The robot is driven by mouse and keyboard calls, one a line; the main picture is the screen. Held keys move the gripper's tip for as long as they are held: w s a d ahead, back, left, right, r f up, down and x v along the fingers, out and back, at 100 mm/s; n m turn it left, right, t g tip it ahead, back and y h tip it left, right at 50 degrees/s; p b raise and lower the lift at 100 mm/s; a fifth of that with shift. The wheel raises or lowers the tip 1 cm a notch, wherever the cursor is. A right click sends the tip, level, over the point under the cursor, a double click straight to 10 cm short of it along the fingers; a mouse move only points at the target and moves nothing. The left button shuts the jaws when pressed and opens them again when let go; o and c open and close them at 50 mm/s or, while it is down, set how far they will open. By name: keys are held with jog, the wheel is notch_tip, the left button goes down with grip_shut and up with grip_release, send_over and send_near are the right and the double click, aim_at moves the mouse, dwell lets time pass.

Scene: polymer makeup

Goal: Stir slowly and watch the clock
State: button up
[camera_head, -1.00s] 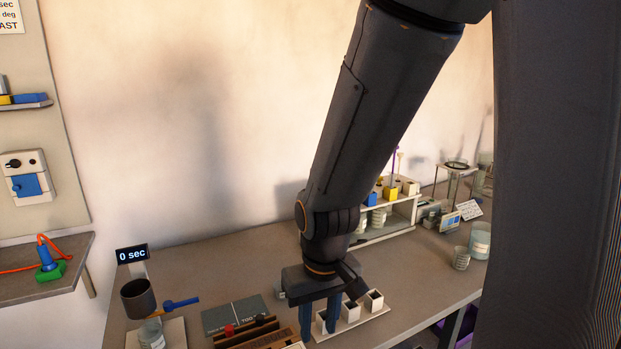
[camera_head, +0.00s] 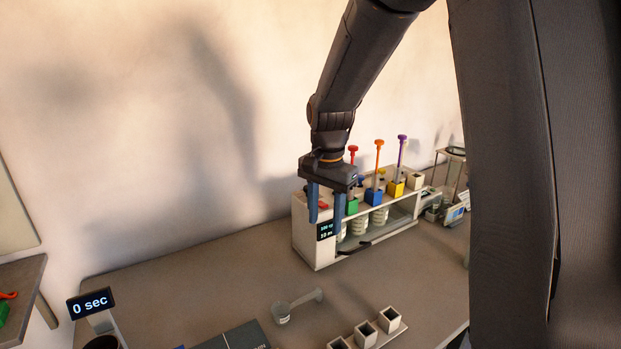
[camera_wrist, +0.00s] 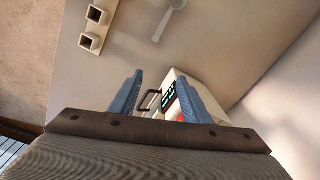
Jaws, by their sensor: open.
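The clock (camera_head: 91,303) at the lower left of the head view reads "0 sec". A white rack (camera_head: 314,245) stands at the back of the bench. Its small dark display (camera_head: 326,231) shows text too small to read surely. Rods with red (camera_head: 352,149), orange (camera_head: 379,143) and purple (camera_head: 402,137) tops rise from its shelf, with coloured blocks below. Pale ribbed vessels (camera_head: 361,223) sit under the shelf. My gripper (camera_head: 325,222) is open and empty, fingers down, in front of the rack's left end. The wrist view shows the display (camera_wrist: 168,97) between the fingers.
A pale ladle-like tool (camera_head: 283,313) lies on the bench, with white square cups (camera_head: 366,334) in front. A dark cup (camera_head: 103,343) is partly cut off at lower left. The left bench (camera_head: 190,280) is largely clear.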

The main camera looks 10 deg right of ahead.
jog(key=w+r+m, duration=0.3)
jog(key=w+m, duration=0.1)
jog(key=w, duration=0.1)
jog(key=w+r+m+p, duration=0.1)
jog(key=w+r+m, duration=0.2)
jog(key=w, duration=0.3)
jog(key=w+r+m, duration=0.3)
jog(key=w+m, duration=0.3)
jog(key=shift+g+p, duration=0.3)
jog(key=shift+p, duration=0.05)
jog(key=shift+f, duration=0.5)
jog(key=shift+w+f+p, duration=0.1)
jog(key=shift+f+p, duration=1.25)
jog(key=shift+f, duration=2)
jog(key=c, duration=1)
